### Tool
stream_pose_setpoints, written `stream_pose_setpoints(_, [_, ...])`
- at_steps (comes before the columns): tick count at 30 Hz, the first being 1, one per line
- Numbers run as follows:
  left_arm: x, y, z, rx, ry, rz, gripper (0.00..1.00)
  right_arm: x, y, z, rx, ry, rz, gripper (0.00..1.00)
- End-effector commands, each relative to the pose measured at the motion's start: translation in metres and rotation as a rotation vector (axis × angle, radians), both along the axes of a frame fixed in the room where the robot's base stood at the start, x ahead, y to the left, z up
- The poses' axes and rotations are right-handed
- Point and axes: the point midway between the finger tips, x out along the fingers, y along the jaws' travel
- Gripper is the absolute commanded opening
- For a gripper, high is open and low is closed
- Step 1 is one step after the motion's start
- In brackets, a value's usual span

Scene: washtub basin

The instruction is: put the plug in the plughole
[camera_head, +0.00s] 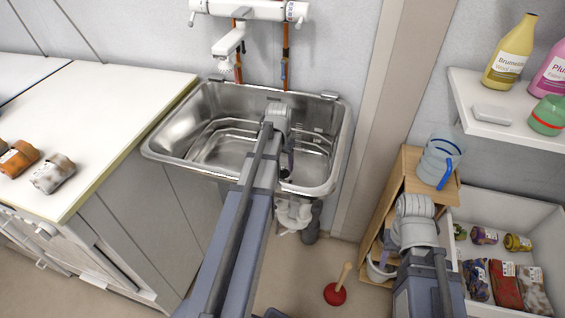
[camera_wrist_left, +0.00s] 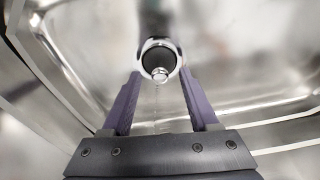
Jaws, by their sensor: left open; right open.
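The steel basin (camera_head: 165,146) stands below the tap, and my left arm reaches over it. My left gripper (camera_head: 288,172) is down inside the basin on its right side; its fingers show dark and small there. In the left wrist view, my left gripper (camera_wrist_left: 160,88) is open with nothing between its two purple fingers. Just beyond the fingertips is a chrome ring, the plughole (camera_wrist_left: 143,47), with a dark round plug (camera_wrist_left: 152,56) and its silver knob within the ring. I cannot tell how deep the plug sits. My right gripper's fingers are hidden behind my right wrist.
A white tap (camera_head: 228,42) hangs over the basin. At right are a shelf (camera_head: 515,132) with bottles, a jug (camera_head: 437,165) on a wooden stand, and an open drawer (camera_head: 540,220). A red plunger (camera_head: 335,293) stands on the floor.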

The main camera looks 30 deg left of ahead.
Motion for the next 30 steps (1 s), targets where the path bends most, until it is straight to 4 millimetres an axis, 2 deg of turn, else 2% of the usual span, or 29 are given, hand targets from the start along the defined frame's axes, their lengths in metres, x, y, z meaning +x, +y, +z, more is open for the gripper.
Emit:
stream_pose_setpoints(3, [-0.003,-0.003,-0.005,0.0,0.0,-0.002,0.6,0.0,0.0,-0.005,0.0,0.0,0.0,0.5])
stream_pose_setpoints(8, [-0.003,-0.003,0.002,0.0,0.0,-0.003,0.6,0.0,0.0,0.002,0.0,0.0,0.0,0.5])
stream_pose_setpoints(21, [-0.002,-0.001,0.07,0.0,0.0,-0.001,0.6,0.0,0.0,0.07,0.0,0.0,0.0,0.5])
stream_pose_setpoints(30, [-0.001,-0.001,0.093,0.0,0.001,0.057,0.6,0.0,0.0,0.093,0.0,0.0,0.0,0.5])
